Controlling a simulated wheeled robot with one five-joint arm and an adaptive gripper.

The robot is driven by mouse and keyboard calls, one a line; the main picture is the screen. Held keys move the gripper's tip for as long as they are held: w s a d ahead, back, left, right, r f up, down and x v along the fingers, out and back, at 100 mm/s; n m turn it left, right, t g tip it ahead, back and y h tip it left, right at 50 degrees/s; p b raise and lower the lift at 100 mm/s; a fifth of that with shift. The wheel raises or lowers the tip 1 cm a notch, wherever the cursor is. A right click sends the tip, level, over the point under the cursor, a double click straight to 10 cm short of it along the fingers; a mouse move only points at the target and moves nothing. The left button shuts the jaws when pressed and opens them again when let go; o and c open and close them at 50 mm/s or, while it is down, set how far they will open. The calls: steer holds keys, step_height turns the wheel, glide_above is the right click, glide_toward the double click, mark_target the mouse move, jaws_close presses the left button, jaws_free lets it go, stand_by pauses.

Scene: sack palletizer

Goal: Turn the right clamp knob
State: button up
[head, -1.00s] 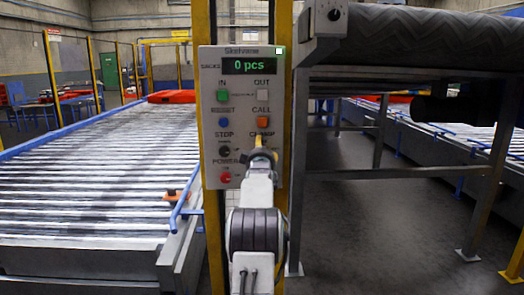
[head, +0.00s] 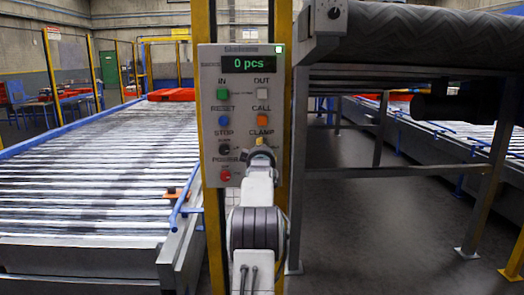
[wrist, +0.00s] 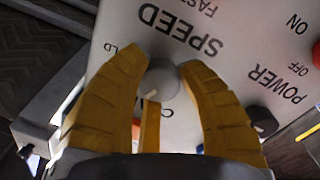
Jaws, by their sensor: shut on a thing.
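The control panel (head: 210,165) hangs on a yellow post, its counter reading 0 pcs. In the head view my gripper (head: 260,143) is at the panel's lower right, just below the CLAMP label, and hides the knob there. In the wrist view the panel (wrist: 215,85) appears upside down. The yellow fingers of my gripper (wrist: 162,75) are shut around a round grey knob (wrist: 160,82) with a pale pointer mark. Part of a HOLD label shows beside it. The knob's exact setting is hard to read.
A dark knob (head: 224,149) sits left of my gripper, with a red button (head: 225,175) below it. Orange (head: 263,121) and blue (head: 223,120) buttons are above. A roller conveyor (head: 90,190) lies left; a raised belt (head: 430,40) is at right.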

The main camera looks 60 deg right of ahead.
steer(key=shift+a+r, duration=0.1)
steer(key=shift+c, duration=1.4)
steer(key=shift+m+b, duration=0.6)
steer(key=shift+w+r+m, duration=0.1)
steer(key=shift+r+m, duration=0.05)
steer(key=shift+m, duration=0.75)
steer(key=o, duration=1.2)
